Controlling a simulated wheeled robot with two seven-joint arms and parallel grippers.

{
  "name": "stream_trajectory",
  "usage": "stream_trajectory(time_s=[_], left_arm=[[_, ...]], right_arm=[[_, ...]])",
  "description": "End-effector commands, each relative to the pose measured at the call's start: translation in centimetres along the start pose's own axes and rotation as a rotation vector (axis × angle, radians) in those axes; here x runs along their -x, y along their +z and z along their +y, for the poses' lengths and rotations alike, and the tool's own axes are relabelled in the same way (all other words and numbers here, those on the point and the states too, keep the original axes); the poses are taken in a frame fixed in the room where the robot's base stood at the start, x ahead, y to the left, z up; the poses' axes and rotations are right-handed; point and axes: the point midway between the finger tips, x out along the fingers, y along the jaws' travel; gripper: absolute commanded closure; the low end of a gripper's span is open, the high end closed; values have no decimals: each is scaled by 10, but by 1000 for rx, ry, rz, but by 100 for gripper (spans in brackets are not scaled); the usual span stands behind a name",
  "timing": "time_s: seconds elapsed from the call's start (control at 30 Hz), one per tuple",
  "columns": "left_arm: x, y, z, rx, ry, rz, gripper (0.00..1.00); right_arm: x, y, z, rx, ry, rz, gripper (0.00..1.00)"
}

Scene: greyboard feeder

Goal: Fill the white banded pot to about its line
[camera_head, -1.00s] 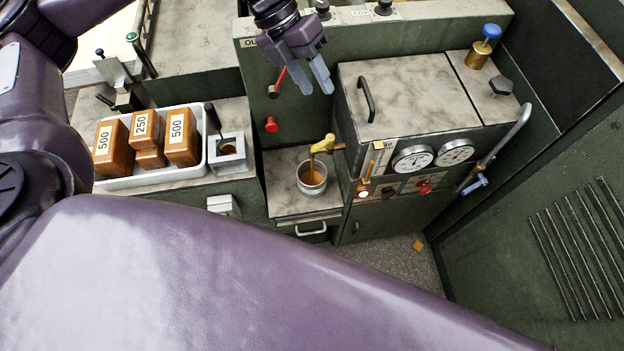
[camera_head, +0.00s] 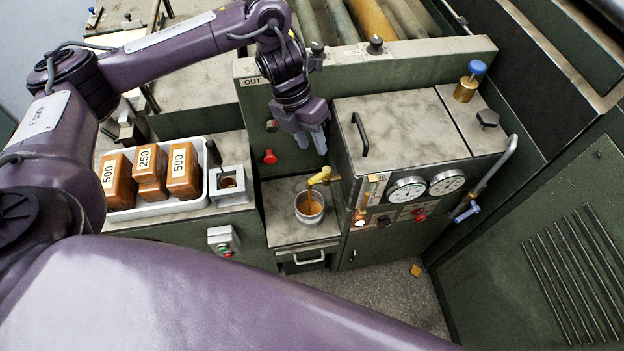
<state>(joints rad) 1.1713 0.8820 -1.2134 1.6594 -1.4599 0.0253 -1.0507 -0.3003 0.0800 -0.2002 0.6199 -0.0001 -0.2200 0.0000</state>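The pot (camera_head: 309,217), a pale metal-looking cup, stands upright on the shelf under a yellow tap (camera_head: 319,176). A brown stream runs from the tap into the pot, and brown liquid shows inside. I cannot make out its line, so the level against it is unclear. My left gripper (camera_head: 312,143) hangs fingers down, behind and above the tap, near the green panel. Its fingers look apart with nothing seen between them. Whether it touches anything is unclear. My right gripper is out of view.
A white tray (camera_head: 150,211) of brown blocks marked 500 and 250 stands left, beside a small square metal holder (camera_head: 230,183). The tank (camera_head: 405,120) with two gauges stands right of the tap. A red knob (camera_head: 270,157) is on the panel. A yellow piece (camera_head: 416,270) lies on the floor.

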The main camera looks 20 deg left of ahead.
Motion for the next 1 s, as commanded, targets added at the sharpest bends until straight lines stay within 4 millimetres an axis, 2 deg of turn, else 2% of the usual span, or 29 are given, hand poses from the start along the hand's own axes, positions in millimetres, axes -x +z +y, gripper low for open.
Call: stream_trajectory(time_s=[0.03,0.17,0.57,0.8,1.0], left_arm=[[-11,-3,1,-21,39,18,65],[-37,-6,12,-66,120,34,65],[-98,-10,23,-73,135,39,65],[-116,-9,26,-74,138,36,65],[-119,-9,26,-75,138,34,65]], right_arm=[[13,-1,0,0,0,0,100],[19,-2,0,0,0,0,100],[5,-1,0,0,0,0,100],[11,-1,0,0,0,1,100],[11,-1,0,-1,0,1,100]])
